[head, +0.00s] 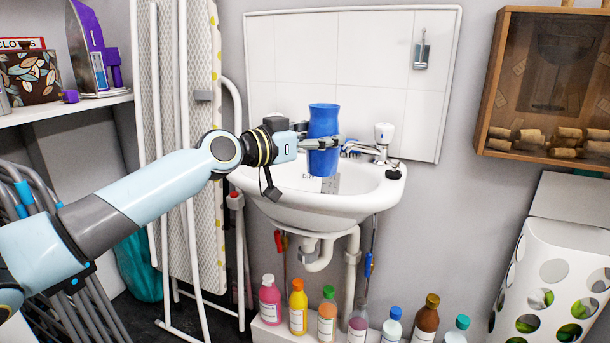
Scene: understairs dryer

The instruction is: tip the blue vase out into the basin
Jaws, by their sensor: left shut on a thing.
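The blue vase (323,122) is upright in the head view, in front of the tiled wall and over the white basin (300,205). My left gripper (322,143) is shut on the vase around its middle. The vase's base appears just above or inside the basin's bowl; I cannot tell whether it touches. The inside of the vase is hidden. My right gripper is not in view.
Taps (384,140) stand at the basin's back right, close to the vase. Several bottles (298,307) line the ledge below. An ironing board (205,130) leans at left. A cork-filled wooden case (550,85) hangs at right.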

